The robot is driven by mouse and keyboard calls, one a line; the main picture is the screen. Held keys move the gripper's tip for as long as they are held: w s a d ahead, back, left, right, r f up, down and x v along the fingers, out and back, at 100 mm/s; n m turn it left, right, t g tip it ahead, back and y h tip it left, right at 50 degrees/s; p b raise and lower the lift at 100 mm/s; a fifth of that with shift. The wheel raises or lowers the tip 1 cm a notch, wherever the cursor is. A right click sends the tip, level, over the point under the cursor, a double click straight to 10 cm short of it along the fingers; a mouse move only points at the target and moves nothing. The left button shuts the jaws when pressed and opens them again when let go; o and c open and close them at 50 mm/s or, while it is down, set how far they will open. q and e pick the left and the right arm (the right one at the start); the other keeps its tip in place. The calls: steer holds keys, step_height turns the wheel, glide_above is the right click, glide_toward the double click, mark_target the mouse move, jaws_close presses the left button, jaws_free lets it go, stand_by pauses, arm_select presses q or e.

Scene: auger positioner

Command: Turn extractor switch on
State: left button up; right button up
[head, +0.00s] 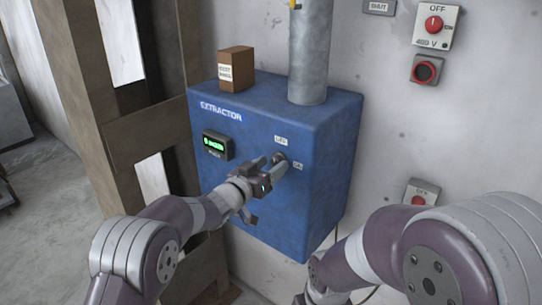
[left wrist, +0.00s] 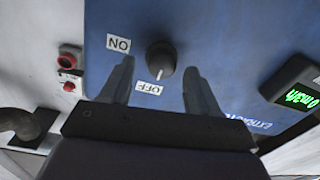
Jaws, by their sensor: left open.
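The blue extractor box (head: 262,222) is fixed to the wall, and its rotary switch (left wrist: 161,58) is a dark round knob with a white mark. In the left wrist view the mark points toward the OFF label (left wrist: 149,88); the ON label (left wrist: 118,44) is to the knob's upper left. My left gripper (head: 276,170) is at the box front, open. In the left wrist view its fingers (left wrist: 159,68) stand on either side of the knob with gaps showing, not closed on it. In the head view the gripper partly hides the knob (head: 279,158). My right gripper is not in view.
A green-lit display (head: 215,145) on the box appears to read 0 m3/h. A small brown box (head: 236,69) and a grey pipe (head: 311,52) stand on top. Red-button switches (head: 433,24) are on the wall at right. A wooden post (head: 82,95) stands at left.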

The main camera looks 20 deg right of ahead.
arm_select(q)
steer(key=shift+w+d+f, duration=0.2)
steer(key=shift+w+d, duration=0.3)
steer(key=shift+d, duration=0.05)
steer(key=shift+s+a, duration=0.1)
steer(key=shift+c, duration=1.2)
steer(key=shift+r, duration=0.1)
steer(key=c, duration=0.8)
steer(key=shift+m+b, duration=0.3)
steer(key=shift+b, duration=0.2)
steer(key=m+b, duration=0.3)
steer(key=m, duration=0.1)
steer(key=m+b, duration=0.8)
steer(key=shift+f, duration=0.25)
steer(key=m+b, duration=0.2)
steer(key=m, duration=0.1)
steer(key=shift+h, duration=0.3)
steer(key=shift+r+m+b, duration=0.1)
steer(key=shift+m+b, duration=0.45)
steer(key=shift+m, duration=0.75)
